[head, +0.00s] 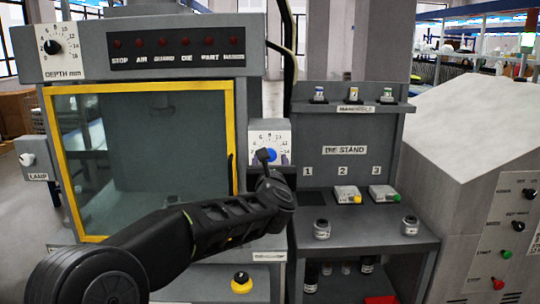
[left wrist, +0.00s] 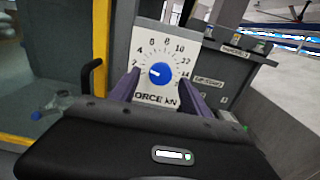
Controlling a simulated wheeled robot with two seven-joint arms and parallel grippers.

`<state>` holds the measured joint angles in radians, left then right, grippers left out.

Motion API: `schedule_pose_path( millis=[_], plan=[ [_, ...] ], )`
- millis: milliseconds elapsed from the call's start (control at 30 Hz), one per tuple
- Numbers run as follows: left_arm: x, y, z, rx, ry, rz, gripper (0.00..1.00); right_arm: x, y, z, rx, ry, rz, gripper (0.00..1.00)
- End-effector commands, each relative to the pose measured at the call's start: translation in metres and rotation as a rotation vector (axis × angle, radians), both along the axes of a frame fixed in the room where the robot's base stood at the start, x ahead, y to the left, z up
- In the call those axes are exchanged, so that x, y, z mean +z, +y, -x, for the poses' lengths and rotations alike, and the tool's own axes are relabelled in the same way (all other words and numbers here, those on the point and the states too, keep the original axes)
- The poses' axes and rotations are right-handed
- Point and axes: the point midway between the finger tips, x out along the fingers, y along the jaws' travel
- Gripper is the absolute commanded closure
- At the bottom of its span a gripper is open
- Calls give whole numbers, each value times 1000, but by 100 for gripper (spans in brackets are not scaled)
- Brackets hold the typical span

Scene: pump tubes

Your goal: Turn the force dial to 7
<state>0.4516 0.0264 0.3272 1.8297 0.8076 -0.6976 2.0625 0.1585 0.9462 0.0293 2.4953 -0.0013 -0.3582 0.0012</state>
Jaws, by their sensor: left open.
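The force dial is a blue round knob (left wrist: 160,73) on a white plate (left wrist: 146,97) marked FORCE kN, with numbers rising clockwise in an arc. Its white pointer mark points left, toward the low end near 2. In the head view the blue knob (head: 271,155) is partly hidden by my gripper. My left gripper (head: 271,159) is in front of the dial. In the left wrist view its two purple fingers are apart, one at each side of the knob, and the gripper (left wrist: 160,78) is empty. I cannot tell how far the fingertips are from the plate. My right gripper is not in view.
A yellow-framed glass guard (head: 240,130) with a dark handle (head: 231,173) stands left of the dial. The die stand (head: 345,130) with dies and small parts is to the right. A depth dial (head: 52,47) is top left. A yellow button (head: 241,282) sits below.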

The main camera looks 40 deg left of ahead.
Motion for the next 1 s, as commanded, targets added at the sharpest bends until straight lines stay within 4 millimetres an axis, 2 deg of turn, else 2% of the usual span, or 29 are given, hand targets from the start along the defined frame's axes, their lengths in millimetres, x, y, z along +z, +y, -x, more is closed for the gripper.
schedule_pose_path(
  millis=[200, 500, 1000],
  plan=[
    [1, 13, -18, 0, 1, 1, 45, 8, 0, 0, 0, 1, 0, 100],
    [0, 14, -19, -1, 0, 0, 46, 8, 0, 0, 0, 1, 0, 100],
    [0, 14, -19, -1, 0, 0, 87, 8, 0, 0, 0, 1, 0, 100]
  ],
)
